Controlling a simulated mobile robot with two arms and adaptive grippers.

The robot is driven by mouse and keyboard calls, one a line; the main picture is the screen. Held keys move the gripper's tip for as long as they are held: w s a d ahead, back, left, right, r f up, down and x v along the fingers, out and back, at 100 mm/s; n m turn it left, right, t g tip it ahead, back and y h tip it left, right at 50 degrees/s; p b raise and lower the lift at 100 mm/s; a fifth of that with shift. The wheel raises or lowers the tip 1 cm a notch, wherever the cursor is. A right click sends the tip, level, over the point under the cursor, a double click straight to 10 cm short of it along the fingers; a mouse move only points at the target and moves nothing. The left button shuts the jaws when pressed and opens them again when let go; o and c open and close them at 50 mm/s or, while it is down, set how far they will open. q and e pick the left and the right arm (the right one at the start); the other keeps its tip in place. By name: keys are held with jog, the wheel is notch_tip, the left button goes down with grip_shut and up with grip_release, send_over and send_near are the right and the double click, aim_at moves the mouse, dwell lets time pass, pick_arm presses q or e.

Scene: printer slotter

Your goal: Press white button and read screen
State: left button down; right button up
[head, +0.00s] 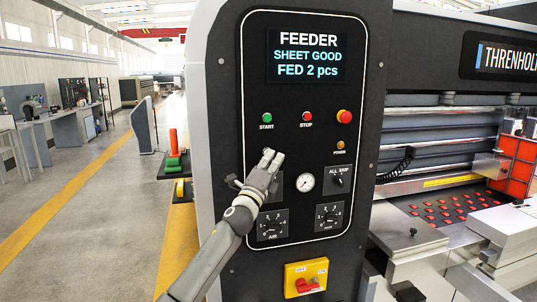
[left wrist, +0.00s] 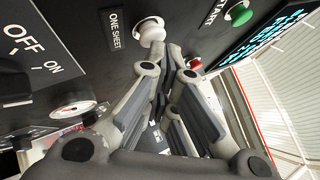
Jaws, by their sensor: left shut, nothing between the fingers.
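The white button (left wrist: 152,32), labelled ONE SHEET, sticks out of the black panel in the left wrist view. In the head view my gripper and fingers largely hide it. My left gripper (head: 270,158) is shut and empty, its fingertips at the panel below the green button. In the left wrist view its tips (left wrist: 171,52) are right beside the white button; I cannot tell if they touch it. The screen (head: 306,56) at the panel top reads "FEEDER", "SHEET GOOD", "FED 2 pcs". My right gripper is not in view.
The panel also has a green START button (head: 267,117), a red STOP button (head: 307,116), a larger red knob (head: 344,116), a gauge (head: 305,182) and dials (head: 272,225). A yellow switch box (head: 306,278) sits below. Open floor lies left.

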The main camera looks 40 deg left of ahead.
pick_arm(q)
jog(key=shift+s+d, duration=0.4)
jog(key=shift+s, duration=0.1)
jog(key=shift+d, duration=0.1)
jog(key=s+d+p, duration=0.1)
jog(key=s+d, duration=0.2)
jog(key=shift+s+d+p, duration=0.1)
jog(key=shift+d+p, duration=0.2)
jog(key=shift+d, duration=0.05)
jog(key=shift+f, duration=0.1)
dwell(0.6)
